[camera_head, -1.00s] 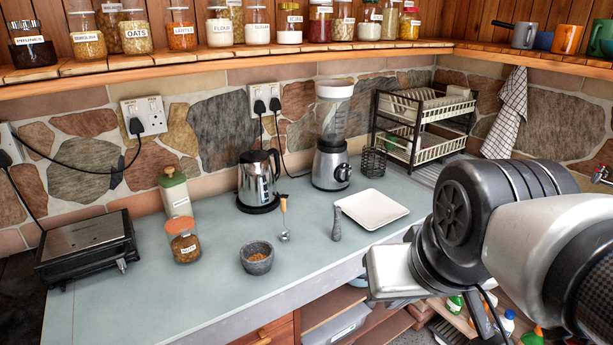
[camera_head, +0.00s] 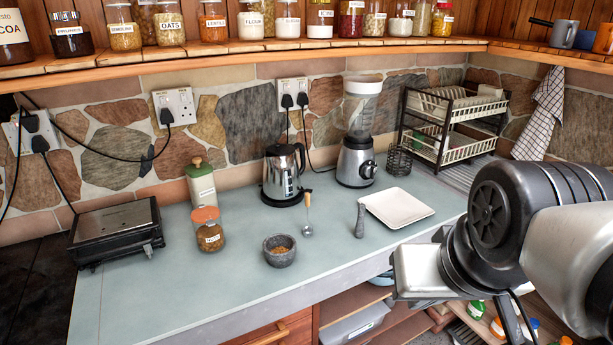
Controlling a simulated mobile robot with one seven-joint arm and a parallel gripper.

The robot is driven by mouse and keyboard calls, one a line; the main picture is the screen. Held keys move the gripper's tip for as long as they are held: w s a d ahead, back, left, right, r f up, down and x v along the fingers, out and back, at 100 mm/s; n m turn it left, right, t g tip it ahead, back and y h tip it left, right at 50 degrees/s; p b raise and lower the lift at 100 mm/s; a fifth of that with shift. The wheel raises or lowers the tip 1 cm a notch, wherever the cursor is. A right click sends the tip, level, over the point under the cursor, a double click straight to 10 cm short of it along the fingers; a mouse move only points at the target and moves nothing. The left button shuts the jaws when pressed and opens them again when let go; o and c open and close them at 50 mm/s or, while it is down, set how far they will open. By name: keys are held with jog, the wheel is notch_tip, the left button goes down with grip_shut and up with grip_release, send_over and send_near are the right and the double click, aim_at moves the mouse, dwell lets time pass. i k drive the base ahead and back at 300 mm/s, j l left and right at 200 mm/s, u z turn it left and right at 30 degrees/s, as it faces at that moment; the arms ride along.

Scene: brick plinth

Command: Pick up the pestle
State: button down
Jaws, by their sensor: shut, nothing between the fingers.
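The pestle (camera_head: 360,220) is a slim grey stone piece. It stands upright on the counter, just left of the white square plate (camera_head: 398,208). A grey stone mortar (camera_head: 279,251) with brownish contents sits to its left and nearer the front edge. My arm fills the right side, in front of the counter and right of the pestle, apart from it. I cannot make out my gripper's fingers.
A spoon with a wooden handle (camera_head: 307,215) lies behind the mortar. A kettle (camera_head: 283,175), blender (camera_head: 357,140) and wire dish rack (camera_head: 455,125) stand along the wall. Jars (camera_head: 208,229) and a black grill (camera_head: 116,234) are at left. The counter's front is clear.

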aim_at(359, 230)
jog(key=i+l+u, duration=0.4)
jog(key=i+l, duration=0.4)
jog(key=i, duration=0.1)
